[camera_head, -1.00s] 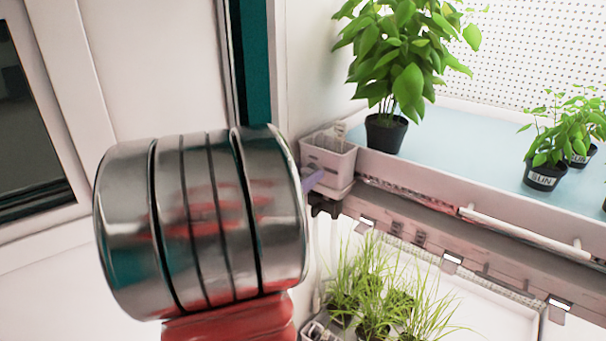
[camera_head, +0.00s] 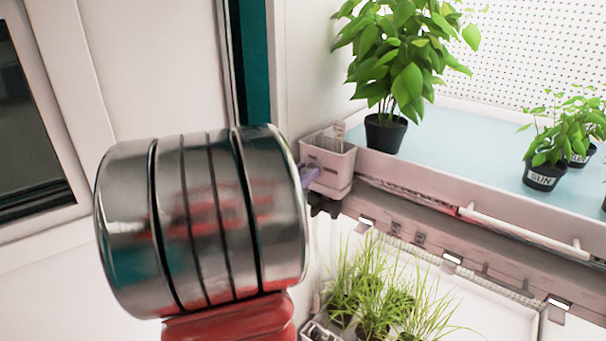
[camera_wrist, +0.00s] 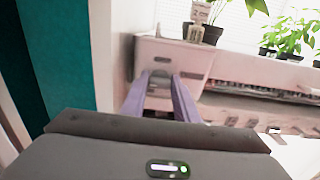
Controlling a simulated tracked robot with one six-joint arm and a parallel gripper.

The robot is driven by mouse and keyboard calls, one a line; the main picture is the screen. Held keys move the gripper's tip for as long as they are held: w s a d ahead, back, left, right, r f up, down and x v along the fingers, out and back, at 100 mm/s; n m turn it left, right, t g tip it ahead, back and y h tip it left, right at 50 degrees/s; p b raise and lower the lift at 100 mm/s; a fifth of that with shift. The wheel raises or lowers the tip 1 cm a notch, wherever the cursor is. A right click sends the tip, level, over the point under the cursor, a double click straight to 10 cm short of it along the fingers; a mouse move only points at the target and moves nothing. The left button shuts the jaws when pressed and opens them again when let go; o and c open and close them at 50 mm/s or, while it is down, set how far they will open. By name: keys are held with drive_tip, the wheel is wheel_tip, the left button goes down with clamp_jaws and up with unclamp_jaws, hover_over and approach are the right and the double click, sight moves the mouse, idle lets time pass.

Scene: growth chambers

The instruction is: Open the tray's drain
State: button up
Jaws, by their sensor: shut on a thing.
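The blue-floored tray (camera_head: 455,150) has a pale drain box (camera_head: 328,160) at its left front corner, also in the wrist view (camera_wrist: 190,58). My gripper (camera_wrist: 161,80) has its two purple fingers at the front of this box, shut on a small grey drain handle (camera_wrist: 160,77) between their tips. In the head view, a bit of my gripper (camera_head: 310,174) shows as purple beside the box. The rest is hidden behind my metal arm link. The handle is small and partly covered, so its exact angle is unclear.
A large leafy plant (camera_head: 386,132) stands in a black pot next to the drain box. Smaller pots labelled SUN (camera_head: 544,176) stand to the right. A lower tray with grassy plants (camera_head: 372,300) lies below. A white wall and teal strip (camera_head: 254,65) are close on the left.

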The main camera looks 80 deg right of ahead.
drive_tip(key=shift+m, duration=0.4)
drive_tip(key=shift+s+a+f+m, duration=0.1)
drive_tip(key=shift+f+m, duration=0.05)
drive_tip(key=shift+m, duration=2.7)
drive_tip(key=shift+s+f+m, duration=0.1)
drive_tip(key=shift+m, duration=2.8)
drive_tip(key=shift+s+a+f+m, duration=0.1)
drive_tip(key=shift+f+m, duration=0.05)
drive_tip(key=shift+m, duration=2.7)
drive_tip(key=shift+f, duration=0.1)
drive_tip(key=o, duration=1.1)
drive_tip(key=shift+c, duration=0.2)
drive_tip(key=shift+d+r, duration=0.1)
drive_tip(key=shift+r, duration=0.1)
drive_tip(key=shift+w, duration=0.15)
